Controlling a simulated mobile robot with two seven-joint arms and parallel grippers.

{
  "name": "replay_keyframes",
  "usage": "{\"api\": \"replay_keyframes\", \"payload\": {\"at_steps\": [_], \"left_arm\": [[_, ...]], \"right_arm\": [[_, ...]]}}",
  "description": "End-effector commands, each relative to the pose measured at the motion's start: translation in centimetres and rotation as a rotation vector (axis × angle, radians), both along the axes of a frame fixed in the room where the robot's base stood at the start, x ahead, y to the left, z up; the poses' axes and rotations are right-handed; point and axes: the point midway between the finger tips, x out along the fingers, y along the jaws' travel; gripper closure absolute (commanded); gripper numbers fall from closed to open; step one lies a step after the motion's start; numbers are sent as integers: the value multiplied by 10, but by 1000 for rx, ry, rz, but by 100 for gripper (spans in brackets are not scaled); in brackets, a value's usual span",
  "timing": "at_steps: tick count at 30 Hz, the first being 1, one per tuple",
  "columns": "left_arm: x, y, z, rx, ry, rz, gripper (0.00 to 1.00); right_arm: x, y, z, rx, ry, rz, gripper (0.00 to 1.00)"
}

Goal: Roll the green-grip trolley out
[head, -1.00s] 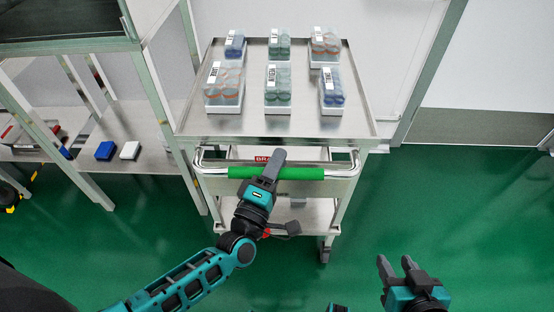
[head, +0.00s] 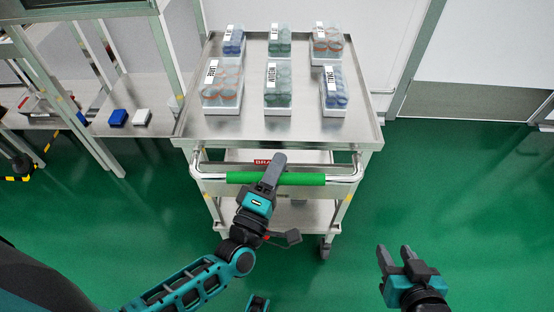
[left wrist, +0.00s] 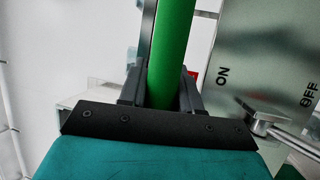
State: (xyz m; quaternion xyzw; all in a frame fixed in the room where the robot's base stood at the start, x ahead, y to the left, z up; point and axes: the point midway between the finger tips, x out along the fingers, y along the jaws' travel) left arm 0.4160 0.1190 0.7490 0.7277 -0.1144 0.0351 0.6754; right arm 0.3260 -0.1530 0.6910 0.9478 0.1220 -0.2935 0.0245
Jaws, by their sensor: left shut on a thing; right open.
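The trolley (head: 195,130) is a steel cart with a lower shelf, seen in the middle of the head view. Its handle carries a green grip (head: 300,179), which also fills the middle of the left wrist view (left wrist: 172,45). My left gripper (head: 273,172) is shut on the green grip near its middle, with a finger on each side. My right gripper (head: 395,252) is open and empty, to the right of the trolley and above the floor. Several clear-topped packs with blue, green and orange contents, such as the front green one (head: 278,85), stand on the top tray.
A steel shelf frame (head: 90,85) stands to the left, with a blue box (head: 118,118) and a white box (head: 142,117) on it. A white wall (head: 385,40) is behind. Green floor (head: 450,190) is clear to the right. A lever with ON and OFF marks (left wrist: 260,117) shows in the left wrist view.

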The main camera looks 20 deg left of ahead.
Motion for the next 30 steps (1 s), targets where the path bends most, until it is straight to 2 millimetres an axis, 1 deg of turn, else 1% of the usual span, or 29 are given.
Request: {"api": "replay_keyframes", "payload": {"at_steps": [6,17,18,24,30], "left_arm": [[-7,-1,-1,1,2,1,100],[-8,-1,-1,1,1,1,100],[-8,-1,-1,1,1,1,66],[-8,-2,0,1,1,1,47],[-7,-2,0,1,0,0,46]], "right_arm": [[1,-1,2,-2,-3,-2,57],[1,-2,2,-3,-5,-2,57],[1,-2,2,-3,-5,-2,57],[1,-2,2,-4,-5,0,57],[2,-2,3,-5,-7,1,57]]}}
